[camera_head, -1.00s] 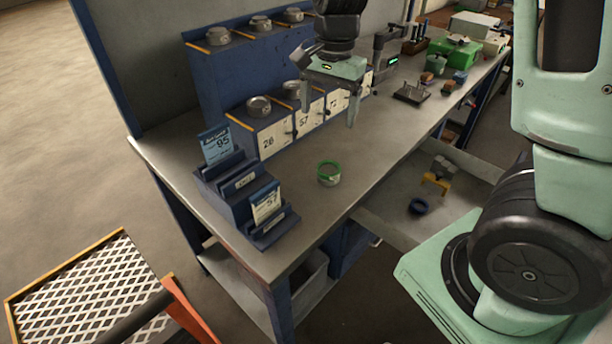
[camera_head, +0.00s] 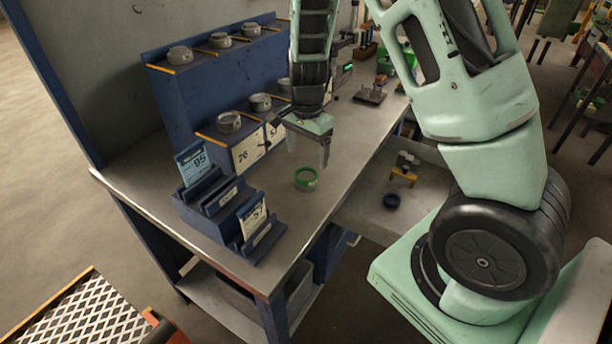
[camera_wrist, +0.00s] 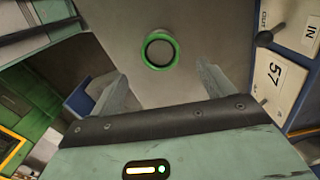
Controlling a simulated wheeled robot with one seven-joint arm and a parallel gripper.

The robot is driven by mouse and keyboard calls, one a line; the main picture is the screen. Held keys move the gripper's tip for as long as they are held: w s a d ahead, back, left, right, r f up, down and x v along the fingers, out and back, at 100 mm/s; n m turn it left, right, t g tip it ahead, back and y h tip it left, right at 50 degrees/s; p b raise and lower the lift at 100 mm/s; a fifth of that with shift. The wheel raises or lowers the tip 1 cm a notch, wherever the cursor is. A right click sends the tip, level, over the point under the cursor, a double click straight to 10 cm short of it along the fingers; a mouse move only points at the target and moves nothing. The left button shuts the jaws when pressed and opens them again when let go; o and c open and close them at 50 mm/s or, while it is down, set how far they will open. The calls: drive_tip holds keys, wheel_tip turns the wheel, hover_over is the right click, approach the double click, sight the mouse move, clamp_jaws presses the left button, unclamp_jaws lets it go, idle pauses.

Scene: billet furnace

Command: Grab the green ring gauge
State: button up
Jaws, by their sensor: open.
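The green ring gauge (camera_head: 306,179) stands on the bare grey workbench top (camera_head: 335,185), to the right of the blue card holder. In the wrist view the green ring (camera_wrist: 159,49) shows from above as a green rim around a grey bore, beyond the fingertips and roughly centred between them. My gripper (camera_head: 307,150) is open and empty, above the bench and a little behind the ring in the head view. Its two fingers show in the wrist view (camera_wrist: 168,85), spread apart and not touching the ring.
A blue stepped card holder (camera_head: 228,205) stands at the bench's near left. A blue drawer rack (camera_head: 215,100) with several metal rings is behind. An open drawer (camera_head: 365,215) at the right holds a dark blue ring (camera_head: 391,201) and a yellow-footed item (camera_head: 404,170).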

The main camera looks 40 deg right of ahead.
sight(306, 176)
drive_tip(key=shift+a+f+p, duration=0.1)
drive_tip(key=shift+f+p, duration=0.35)
drive_tip(key=shift+f, duration=2.6)
drive_tip(key=c, duration=1.2)
